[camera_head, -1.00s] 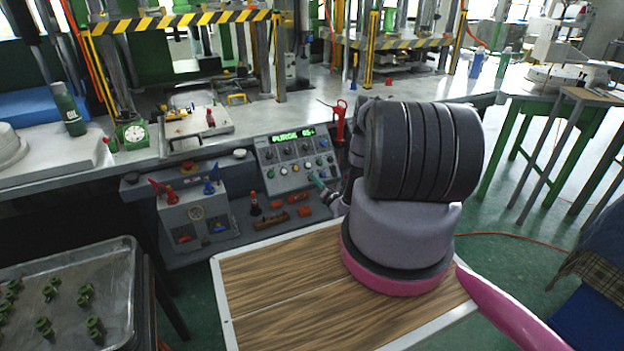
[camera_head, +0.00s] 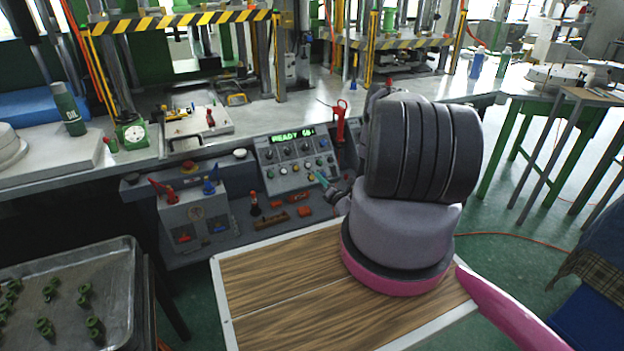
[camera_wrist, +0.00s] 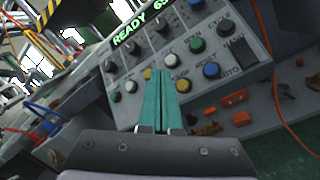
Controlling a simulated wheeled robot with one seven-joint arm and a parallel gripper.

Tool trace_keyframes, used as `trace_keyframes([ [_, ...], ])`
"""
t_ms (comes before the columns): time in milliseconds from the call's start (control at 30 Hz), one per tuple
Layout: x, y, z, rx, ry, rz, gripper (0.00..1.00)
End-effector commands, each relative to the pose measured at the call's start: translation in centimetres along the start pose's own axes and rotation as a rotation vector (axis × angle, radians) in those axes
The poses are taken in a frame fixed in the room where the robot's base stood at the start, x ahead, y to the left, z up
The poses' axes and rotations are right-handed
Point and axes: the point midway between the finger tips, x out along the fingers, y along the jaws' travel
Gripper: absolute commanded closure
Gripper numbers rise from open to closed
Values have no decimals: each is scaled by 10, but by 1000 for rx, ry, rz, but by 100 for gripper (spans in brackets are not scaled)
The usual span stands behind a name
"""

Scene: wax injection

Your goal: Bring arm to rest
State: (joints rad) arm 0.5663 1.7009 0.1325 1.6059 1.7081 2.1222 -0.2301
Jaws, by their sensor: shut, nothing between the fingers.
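My gripper (camera_wrist: 161,101) is shut, its two teal fingers together with nothing between them. In the wrist view its fingertips lie in front of the lower part of the control panel (camera_wrist: 190,55), near a yellow button. I cannot tell whether they touch it. In the head view my gripper (camera_head: 318,178) shows small at the panel's lower right corner, with my arm bent behind and to the right of it. The control panel (camera_head: 283,180) has knobs, coloured buttons and a green display (camera_head: 293,133) that reads READY and a number.
A grey box with red and blue levers (camera_head: 196,220) stands left of the panel. Orange parts (camera_head: 304,211) lie on the shelf below it. A metal tray (camera_head: 118,290) of green pieces is at the lower left. Presses with striped bars (camera_head: 180,22) stand behind.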

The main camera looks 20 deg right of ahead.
Motion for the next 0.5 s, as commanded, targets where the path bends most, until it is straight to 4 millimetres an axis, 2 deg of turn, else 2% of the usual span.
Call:
trace_keyframes([
  [367,0,0,0,0,0,1,100],
  [433,3,4,2,-4,4,11,100],
  [500,13,15,10,-17,18,45,100],
])
